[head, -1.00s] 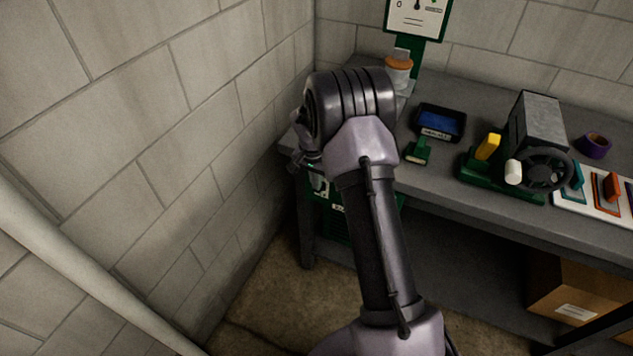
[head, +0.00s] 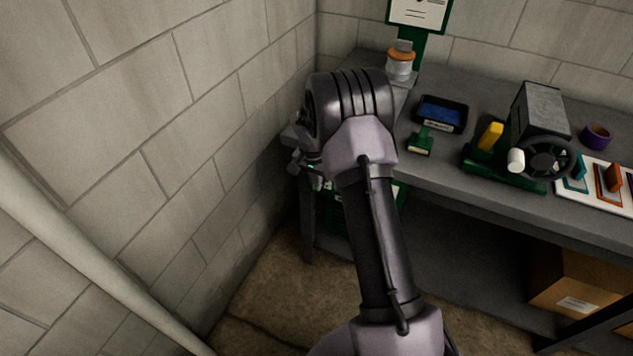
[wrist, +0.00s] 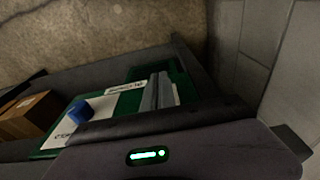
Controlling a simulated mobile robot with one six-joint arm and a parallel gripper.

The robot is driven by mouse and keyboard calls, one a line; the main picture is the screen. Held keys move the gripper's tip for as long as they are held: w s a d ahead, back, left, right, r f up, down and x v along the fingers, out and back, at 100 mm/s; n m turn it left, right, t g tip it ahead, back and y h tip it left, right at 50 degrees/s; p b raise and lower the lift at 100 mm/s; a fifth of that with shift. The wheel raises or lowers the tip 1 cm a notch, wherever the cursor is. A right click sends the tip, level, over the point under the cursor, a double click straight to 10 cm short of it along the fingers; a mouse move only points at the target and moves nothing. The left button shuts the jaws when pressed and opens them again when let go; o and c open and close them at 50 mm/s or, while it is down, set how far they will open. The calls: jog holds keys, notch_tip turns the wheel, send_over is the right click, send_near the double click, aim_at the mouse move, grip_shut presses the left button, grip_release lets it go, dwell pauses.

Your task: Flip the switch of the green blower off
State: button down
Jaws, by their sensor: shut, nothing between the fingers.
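The green blower (head: 337,222) is under the left end of the workbench, dark and mostly hidden behind my arm in the head view. In the wrist view a green housing (wrist: 183,84) shows white panels, a small label and a blue knob (wrist: 78,112). My gripper (wrist: 159,77) shows as two grey fingers side by side, shut and empty, in front of the housing's right-hand white panel. I cannot tell whether they touch it. No switch lever can be made out; the fingers and my wrist body cover part of the panel.
A block wall (head: 220,130) stands close on the left. A cardboard box (head: 575,285) sits below the bench.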

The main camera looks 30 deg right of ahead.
dwell(0.3)
jog(key=shift+w+d+r+p, duration=0.35)
jog(key=shift+w+d, duration=0.1)
jog(key=shift+d, duration=0.15)
